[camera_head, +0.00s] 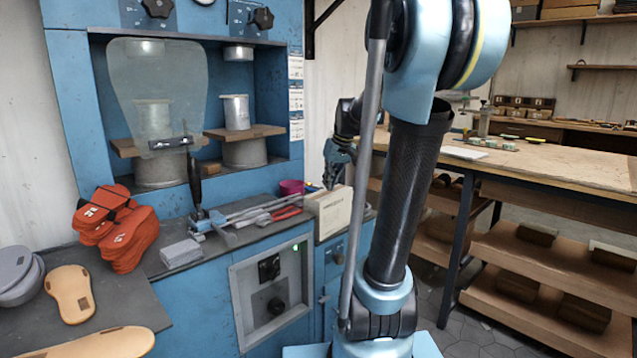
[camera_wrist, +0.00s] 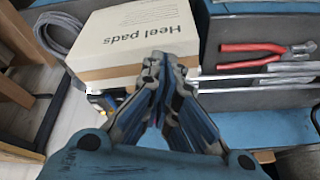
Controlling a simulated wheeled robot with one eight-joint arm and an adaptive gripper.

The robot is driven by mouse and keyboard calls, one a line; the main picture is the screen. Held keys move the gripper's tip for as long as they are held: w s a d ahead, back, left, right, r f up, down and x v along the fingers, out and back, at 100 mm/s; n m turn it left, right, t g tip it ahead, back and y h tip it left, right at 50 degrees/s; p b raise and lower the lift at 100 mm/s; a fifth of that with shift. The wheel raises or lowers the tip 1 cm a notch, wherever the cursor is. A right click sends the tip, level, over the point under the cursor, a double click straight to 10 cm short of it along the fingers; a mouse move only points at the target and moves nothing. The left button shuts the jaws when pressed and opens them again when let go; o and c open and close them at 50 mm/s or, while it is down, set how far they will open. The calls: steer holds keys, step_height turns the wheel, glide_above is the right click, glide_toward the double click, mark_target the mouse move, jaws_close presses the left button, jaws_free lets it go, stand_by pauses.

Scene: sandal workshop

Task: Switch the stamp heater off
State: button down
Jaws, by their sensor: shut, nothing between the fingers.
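The stamp heater's controls appear to be on a grey-framed panel (camera_head: 238,300) low on the front of the blue machine (camera_head: 190,310). The panel has a black square switch (camera_head: 269,266) above a round black knob (camera_head: 276,306), and a small green light (camera_head: 295,246) glows at its upper right. The switch's position is too small to tell. My gripper (camera_head: 335,172) is up and to the right of the panel, above a cardboard box, apart from the switch. In the wrist view my gripper (camera_wrist: 163,62) is shut and empty, and the panel is not recognisable.
A "Heel pads" box (camera_wrist: 125,30) stands by the fingertips, on the ledge right of red-handled pliers (camera_head: 287,214). Metal tools and orange-red pouches (camera_head: 118,226) lie on the ledge. More dials (camera_head: 263,18) sit above the press bay. A workbench (camera_head: 540,160) stands right.

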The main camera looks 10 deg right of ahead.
steer(key=w+d+n+t+y, duration=0.1)
steer(key=w+d, duration=0.1)
steer(key=w, duration=1.7)
steer(key=w+d+f+n+t+y, duration=0.1)
steer(key=w+d+n, duration=0.1)
steer(key=w, duration=1.8)
steer(key=shift+d+n, duration=0.3)
steer(key=shift+d, duration=0.1)
steer(key=shift+w+f, duration=0.15)
glide_above(317, 186)
steer(key=f, duration=0.8)
steer(key=shift+w, duration=0.25)
steer(key=shift+s+d+f, duration=0.15)
steer(key=shift+d+f, duration=0.05)
steer(key=shift+f, duration=0.9)
steer(key=shift+s+f, duration=0.1)
steer(key=shift+f, duration=0.75)
